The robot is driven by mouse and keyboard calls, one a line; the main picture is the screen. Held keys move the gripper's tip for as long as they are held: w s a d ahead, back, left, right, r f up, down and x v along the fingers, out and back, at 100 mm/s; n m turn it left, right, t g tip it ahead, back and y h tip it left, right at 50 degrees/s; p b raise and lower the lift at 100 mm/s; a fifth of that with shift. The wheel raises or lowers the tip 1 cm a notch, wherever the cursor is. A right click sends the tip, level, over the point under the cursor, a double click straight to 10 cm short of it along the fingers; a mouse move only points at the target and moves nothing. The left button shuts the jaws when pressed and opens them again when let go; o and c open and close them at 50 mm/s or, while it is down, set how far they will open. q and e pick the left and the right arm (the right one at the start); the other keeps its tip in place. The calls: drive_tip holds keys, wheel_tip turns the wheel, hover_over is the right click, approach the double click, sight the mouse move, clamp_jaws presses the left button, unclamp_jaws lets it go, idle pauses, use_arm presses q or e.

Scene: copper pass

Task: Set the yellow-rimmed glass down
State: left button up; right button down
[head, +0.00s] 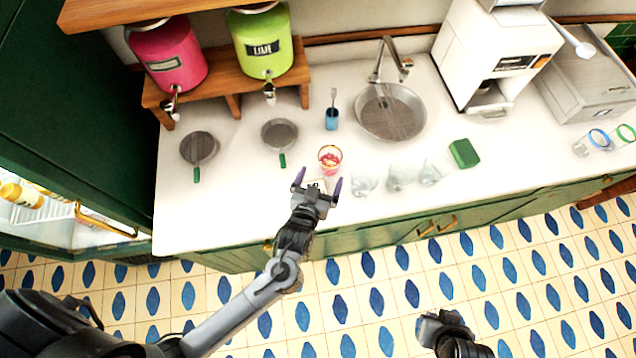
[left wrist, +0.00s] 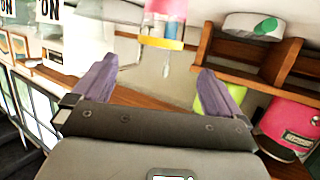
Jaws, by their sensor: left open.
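The yellow-rimmed glass (head: 330,160) holds something pinkish red and sits just beyond my left gripper (head: 318,188), over the white counter (head: 230,215). In the head view I cannot tell whether its base touches the counter. My left gripper is open, its two purple fingertips spread, with a gap to the glass. In the left wrist view a pink glass with a yellow band (left wrist: 164,28) shows at the top, beyond the open fingers (left wrist: 155,85). My right gripper (head: 442,326) is low in the head view, away from the counter; its jaws are unclear.
Several clear glasses (head: 398,176) stand right of my left gripper, near the counter's front edge. Blue- and green-rimmed glasses (head: 600,138) are far right. Front-left counter is clear.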

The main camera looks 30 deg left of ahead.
use_arm(q)
drive_tip(key=s+g, duration=0.1)
drive_tip(key=s, duration=0.1)
drive_tip(key=shift+s+a+h, duration=0.1)
drive_tip(key=shift+s+h, duration=0.3)
drive_tip(key=s+a+r+m+g, duration=0.1)
drive_tip(key=s+a+g, duration=0.2)
drive_tip(key=s+g, duration=0.2)
drive_tip(key=s+a+r+m+g+h, duration=0.1)
drive_tip(key=s+a+m+g, duration=0.1)
drive_tip(key=s, duration=1)
drive_tip(key=a+g, duration=0.1)
drive_tip(key=g, duration=0.1)
drive_tip(key=shift+s+r+m+g, duration=0.15)
drive_tip(key=shift+s+m+g, duration=0.15)
drive_tip(key=shift+g, duration=0.1)
drive_tip(key=shift+a, duration=0.1)
